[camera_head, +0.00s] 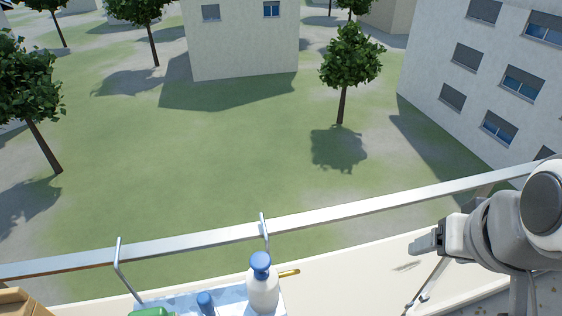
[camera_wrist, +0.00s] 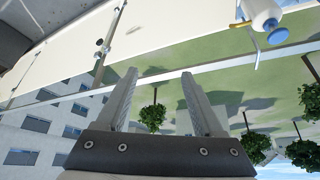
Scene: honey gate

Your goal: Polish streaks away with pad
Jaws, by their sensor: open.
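My gripper (camera_head: 425,243) is at the right in the head view, above a pale ledge (camera_head: 350,262). In the wrist view its two fingers (camera_wrist: 159,75) are spread apart with nothing between them. I cannot pick out a pad or streaks for certain. A green item (camera_head: 152,312), cut off by the bottom edge of the head view, may or may not be the pad. It sits at a pale blue caddy (camera_head: 182,300), left of and apart from my gripper. A white bottle with a blue cap (camera_head: 263,290) stands there, and shows in the wrist view (camera_wrist: 262,12).
A metal rail (camera_head: 330,213) runs along the ledge, with lawn, trees and buildings far below. Metal hooks (camera_head: 119,265) rise at the caddy. A small blue-capped item (camera_head: 206,301) and a yellow handle (camera_head: 289,272) flank the bottle. A brown box (camera_head: 20,303) is bottom left.

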